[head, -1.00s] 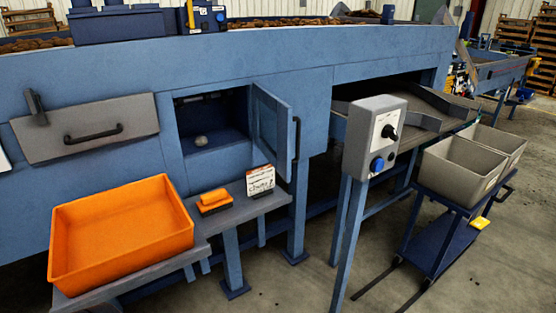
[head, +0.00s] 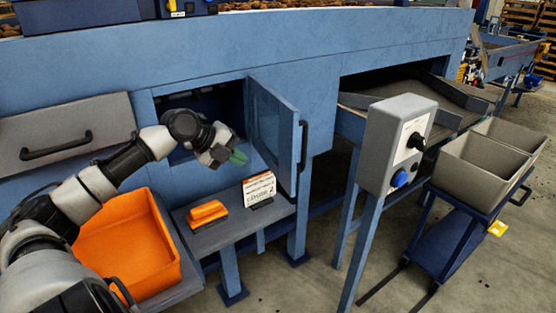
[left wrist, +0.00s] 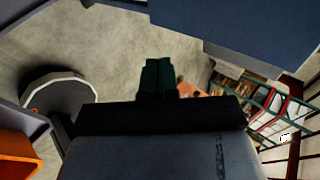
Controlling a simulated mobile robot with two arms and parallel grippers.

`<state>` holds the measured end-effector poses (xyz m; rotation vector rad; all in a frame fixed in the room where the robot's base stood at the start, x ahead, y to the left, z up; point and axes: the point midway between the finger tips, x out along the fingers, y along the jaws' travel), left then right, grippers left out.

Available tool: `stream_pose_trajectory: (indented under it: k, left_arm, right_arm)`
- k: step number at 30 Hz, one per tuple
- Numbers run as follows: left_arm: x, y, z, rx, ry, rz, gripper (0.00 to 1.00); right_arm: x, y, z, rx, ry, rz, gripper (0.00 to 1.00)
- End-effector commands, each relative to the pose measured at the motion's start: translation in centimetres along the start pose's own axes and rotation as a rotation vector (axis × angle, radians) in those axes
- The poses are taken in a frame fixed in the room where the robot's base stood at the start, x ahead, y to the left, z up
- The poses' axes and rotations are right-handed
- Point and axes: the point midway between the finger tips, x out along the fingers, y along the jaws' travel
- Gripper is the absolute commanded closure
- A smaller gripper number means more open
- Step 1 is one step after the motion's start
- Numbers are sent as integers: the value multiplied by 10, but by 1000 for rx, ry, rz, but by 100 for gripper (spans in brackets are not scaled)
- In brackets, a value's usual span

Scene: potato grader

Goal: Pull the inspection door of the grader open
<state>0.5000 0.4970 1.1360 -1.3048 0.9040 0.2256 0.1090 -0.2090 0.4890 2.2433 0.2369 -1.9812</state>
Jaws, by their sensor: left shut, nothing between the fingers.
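The inspection door (head: 275,130) of the blue grader stands swung out from its opening (head: 218,100), with its inner side and window frame showing. Its black bar handle (head: 303,146) is on the outer side, near the free edge. My left gripper (head: 238,157) is in front of the opening, left of the door's inner side, with its green fingertips together and empty. I cannot tell how close the tips are to the door. The shut fingers also show in the left wrist view (left wrist: 158,77). My right gripper is not in view.
A shelf (head: 235,235) below the opening carries an orange brush (head: 207,213) and a white card (head: 258,188). An orange crate (head: 135,245) is at the left. A grey control box (head: 395,145) on a post stands right of the door. A cart with grey bins (head: 480,175) is farther right.

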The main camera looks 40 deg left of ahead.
Motion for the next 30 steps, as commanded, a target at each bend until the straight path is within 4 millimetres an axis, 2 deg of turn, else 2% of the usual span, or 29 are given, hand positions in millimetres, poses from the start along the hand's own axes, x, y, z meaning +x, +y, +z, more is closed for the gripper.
stream_pose_trajectory:
  k: [2, 5, 9, 11, 14, 20, 23, 30]
  left_arm:
    - [2, -2, 0, 5, 1, -4, 100]
    - [9, -3, 1, 3, 1, -4, 100]
    - [26, -4, 0, 3, 3, -5, 100]
    - [37, -4, 0, -1, 3, -7, 100]
    - [57, -5, 0, -1, 4, -6, 100]
    - [99, -5, -1, 1, 4, -3, 100]
    - [109, -17, -1, 2, 3, -4, 100]
    - [126, -28, 0, 2, 1, -1, 100]
  right_arm:
    - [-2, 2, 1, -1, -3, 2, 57]
    - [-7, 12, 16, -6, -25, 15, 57]
    - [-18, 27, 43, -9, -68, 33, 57]
    - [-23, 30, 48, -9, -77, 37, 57]
    - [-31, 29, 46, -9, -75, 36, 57]
    - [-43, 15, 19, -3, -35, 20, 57]
    - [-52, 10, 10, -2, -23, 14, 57]
    - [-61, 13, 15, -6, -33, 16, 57]
